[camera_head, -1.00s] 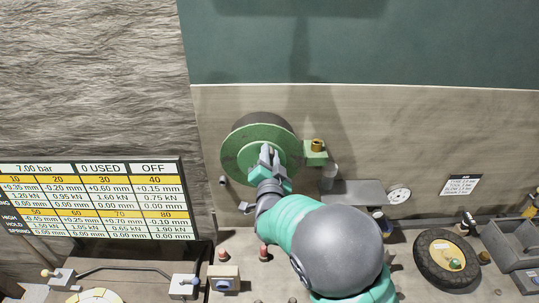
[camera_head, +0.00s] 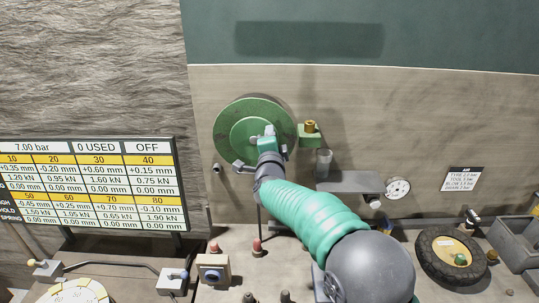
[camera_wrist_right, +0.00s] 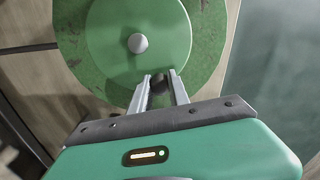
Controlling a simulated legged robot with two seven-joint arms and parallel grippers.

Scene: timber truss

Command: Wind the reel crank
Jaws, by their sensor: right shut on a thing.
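The green reel (camera_head: 232,112) is mounted on the wooden wall, with a lighter green inner disc on its face. In the right wrist view the reel (camera_wrist_right: 85,60) fills the top, with a round grey hub (camera_wrist_right: 138,43) at the disc's middle. My right gripper (camera_head: 267,134) is at the reel's face, right of its middle. In the right wrist view its fingers (camera_wrist_right: 160,78) are shut on a small dark grey piece (camera_wrist_right: 158,86), seemingly the crank handle, near the disc's lower edge. The gripper body hides much of the crank. My left gripper is not in view.
A green bracket with a brass fitting (camera_head: 310,127) sits just right of the reel. A grey shelf (camera_head: 350,182) and a gauge (camera_head: 397,188) are farther right. A readout board (camera_head: 95,184) stands left. Red-topped pegs (camera_head: 257,245) and a tyre (camera_head: 450,258) are below.

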